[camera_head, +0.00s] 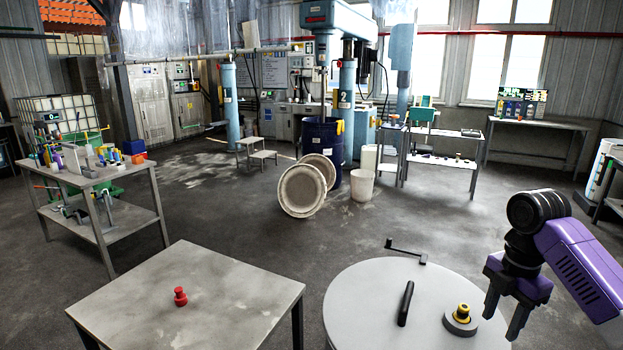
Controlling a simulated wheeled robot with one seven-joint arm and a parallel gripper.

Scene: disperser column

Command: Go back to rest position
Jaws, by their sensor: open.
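My gripper (503,318) is in the lower right of the head view, at the end of my purple and black arm. Its two dark fingers point down and stand apart, with nothing between them. It hangs over or close by the right side of a round light-grey top (353,302). A yellow and black knob on a grey ring (460,320) is on that top, just left of the gripper. I cannot tell the exact height of the fingers above the surface.
A black bar (405,303) lies on the round top, with a dark crank handle (407,252) at its back edge. A red knob (180,296) stands on the grey table (230,285). A cluttered bench (140,212) is left. Two round lids (300,192) lean by a blue drum (318,138). The central floor is open.

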